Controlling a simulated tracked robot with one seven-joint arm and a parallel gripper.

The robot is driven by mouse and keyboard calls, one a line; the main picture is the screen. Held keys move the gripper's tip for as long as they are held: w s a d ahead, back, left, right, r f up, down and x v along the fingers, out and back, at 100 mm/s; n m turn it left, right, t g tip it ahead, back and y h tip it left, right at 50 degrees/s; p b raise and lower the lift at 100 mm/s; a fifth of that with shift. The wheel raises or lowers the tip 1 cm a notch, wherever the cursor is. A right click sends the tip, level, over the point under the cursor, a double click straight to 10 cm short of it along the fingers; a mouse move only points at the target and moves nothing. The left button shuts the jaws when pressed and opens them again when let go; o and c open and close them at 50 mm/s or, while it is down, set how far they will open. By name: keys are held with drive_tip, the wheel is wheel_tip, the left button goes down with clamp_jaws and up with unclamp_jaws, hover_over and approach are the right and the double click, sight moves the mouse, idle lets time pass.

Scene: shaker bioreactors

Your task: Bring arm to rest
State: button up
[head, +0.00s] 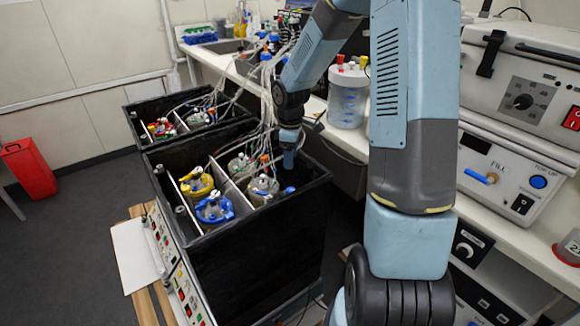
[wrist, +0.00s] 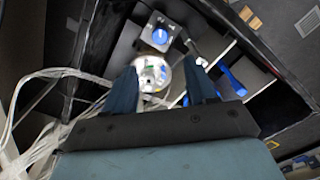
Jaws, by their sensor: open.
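My arm reaches over the near black shaker box (head: 260,255), whose white-divided compartments hold vessels. My gripper (head: 289,160) is at the box's right side, pointing down, small in the head view. In the wrist view my gripper (wrist: 160,68) has its two blue fingers apart, with nothing clearly held. A metal-lidded vessel (wrist: 152,76) shows beyond and between the fingers; whether they touch it I cannot tell. In the head view a yellow-topped vessel (head: 196,182), a blue-topped vessel (head: 214,208) and two grey-topped vessels (head: 262,187) sit in the box.
A second black box (head: 140,112) with vessels stands behind. Clear tubes (head: 262,110) hang close to my gripper. A white bench (head: 345,140) with a clear jar (head: 348,97) and a control unit (head: 520,110) lie right. A red bin (head: 29,168) stands on open floor at left.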

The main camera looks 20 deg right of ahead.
drive_tip(key=shift+r, duration=0.4)
drive_tip(key=s+r+m+t+h, duration=0.1)
drive_tip(key=s+r+m, duration=0.2)
drive_tip(key=s+r, duration=0.45)
drive_tip(key=s+r+m+t+h, duration=0.1)
drive_tip(key=s+r+m+t, duration=0.2)
drive_tip(key=r, duration=0.7)
drive_tip(key=s+r+m+y, duration=0.1)
drive_tip(key=s+r+m, duration=0.2)
drive_tip(key=s, duration=0.6)
drive_tip(key=s+r+m+t+y, duration=0.1)
drive_tip(key=s+r+m, duration=0.2)
drive_tip(key=s+r, duration=0.2)
drive_tip(key=shift+s+a+t, duration=0.15)
drive_tip(key=shift+s+t, duration=0.15)
drive_tip(key=shift+s, duration=1.55)
